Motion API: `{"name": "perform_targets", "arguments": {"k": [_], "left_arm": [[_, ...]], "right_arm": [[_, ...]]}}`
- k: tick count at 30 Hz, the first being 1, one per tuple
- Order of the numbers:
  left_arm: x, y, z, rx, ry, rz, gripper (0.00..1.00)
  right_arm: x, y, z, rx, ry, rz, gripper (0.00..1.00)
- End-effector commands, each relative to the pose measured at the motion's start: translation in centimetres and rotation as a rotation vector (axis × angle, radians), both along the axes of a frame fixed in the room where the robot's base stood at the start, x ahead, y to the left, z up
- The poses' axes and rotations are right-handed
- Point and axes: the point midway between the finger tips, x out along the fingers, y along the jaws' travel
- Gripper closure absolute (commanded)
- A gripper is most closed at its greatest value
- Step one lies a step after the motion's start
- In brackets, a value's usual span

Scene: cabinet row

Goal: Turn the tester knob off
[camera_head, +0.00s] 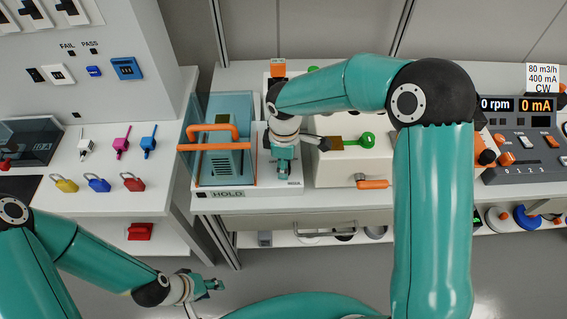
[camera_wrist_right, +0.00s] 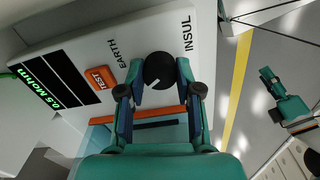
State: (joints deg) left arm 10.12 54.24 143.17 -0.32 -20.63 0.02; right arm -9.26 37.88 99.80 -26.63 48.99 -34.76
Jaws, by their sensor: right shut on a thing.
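The tester knob (camera_wrist_right: 159,70) is round and black with a white pointer line. It sits on a white panel between the printed words EARTH and INSUL. My right gripper (camera_wrist_right: 160,82) is shut on the knob, with a finger on either side. In the head view my right gripper (camera_head: 284,168) points down onto the right part of the white tester (camera_head: 262,204) and hides the knob. My left gripper (camera_head: 212,285) hangs low over the floor, away from the tester. Its finger gap is too small to judge.
An orange TEST button (camera_wrist_right: 100,78) and a display with green text (camera_wrist_right: 38,85) are beside the knob. A clear cover with an orange handle (camera_head: 213,147) stands at the tester's left. A cream box with a green knob (camera_head: 367,140) is at its right.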

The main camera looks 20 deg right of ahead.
Motion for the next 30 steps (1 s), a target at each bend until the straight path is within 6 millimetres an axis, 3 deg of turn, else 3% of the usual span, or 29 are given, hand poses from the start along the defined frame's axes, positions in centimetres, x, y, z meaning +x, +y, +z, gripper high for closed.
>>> {"name": "perform_targets", "arguments": {"k": [12, 27, 28, 30], "left_arm": [[0.0, 0.0, 0.44, 0.0, 0.0, 0.0, 0.6], [0.0, 0.01, 0.46, 0.0, 0.0, 0.0, 0.6], [0.0, 0.0, 0.46, 0.0, 0.0, 0.0, 0.6], [0.0, 0.0, 0.46, 0.0, 0.0, 0.0, 0.6]], "right_arm": [[0.33, -0.04, 0.26, 0.001, -0.012, 0.189, 1.0], [0.38, -0.05, 0.28, -0.001, -0.013, 0.211, 1.0], [0.38, -0.05, 0.28, -0.001, -0.013, 0.211, 0.63], [0.37, -0.04, 0.27, 0.0, -0.012, 0.211, 0.51]]}}
